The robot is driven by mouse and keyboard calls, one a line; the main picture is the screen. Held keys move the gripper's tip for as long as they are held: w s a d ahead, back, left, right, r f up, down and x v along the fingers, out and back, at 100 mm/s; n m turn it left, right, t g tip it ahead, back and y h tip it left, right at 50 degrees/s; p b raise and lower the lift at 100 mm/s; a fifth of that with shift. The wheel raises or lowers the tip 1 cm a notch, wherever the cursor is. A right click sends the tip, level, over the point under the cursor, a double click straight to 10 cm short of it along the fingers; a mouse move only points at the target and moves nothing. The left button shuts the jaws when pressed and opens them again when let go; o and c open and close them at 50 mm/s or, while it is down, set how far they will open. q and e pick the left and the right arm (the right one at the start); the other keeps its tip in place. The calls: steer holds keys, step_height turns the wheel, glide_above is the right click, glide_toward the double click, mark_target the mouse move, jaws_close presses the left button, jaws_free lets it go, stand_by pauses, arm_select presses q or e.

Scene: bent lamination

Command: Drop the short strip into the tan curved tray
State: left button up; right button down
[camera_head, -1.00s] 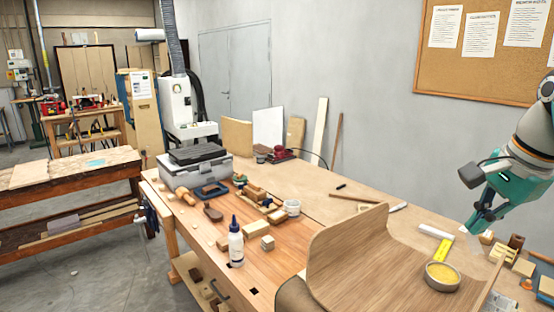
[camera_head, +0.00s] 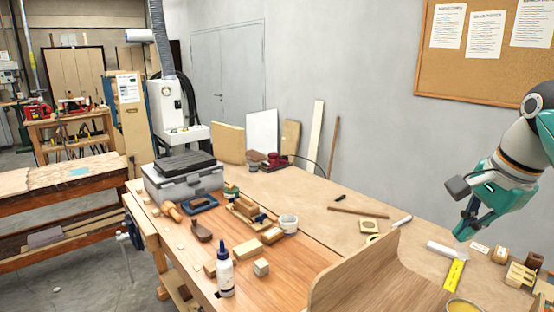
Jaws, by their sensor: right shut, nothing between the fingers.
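The tan curved tray (camera_head: 365,278) is a bent plywood shell at the bottom of the head view. Its left side rises steeply and its near part is cut off by the picture edge. I cannot tell for sure which piece is the short strip; a thin brown strip (camera_head: 358,211) lies on the bench beyond the tray. My right gripper (camera_head: 465,236) comes in from the right, shut and empty. In the picture it is above and right of the tray, by the small pieces on the bench. My left gripper is out of view.
A yellow item (camera_head: 455,273) and a white piece (camera_head: 440,249) lie right of the tray. Small wooden blocks (camera_head: 522,274) crowd the right edge. A glue bottle (camera_head: 225,272), white cup (camera_head: 288,224) and grey toolbox (camera_head: 182,180) stand left.

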mark_target(461, 248)
steer(key=shift+f, duration=2)
steer(key=c, duration=1.2)
jaws_free()
steer(key=shift+c, duration=0.2)
steer(key=shift+r, duration=0.1)
steer(key=v, duration=0.7)
steer(key=shift+r, duration=0.1)
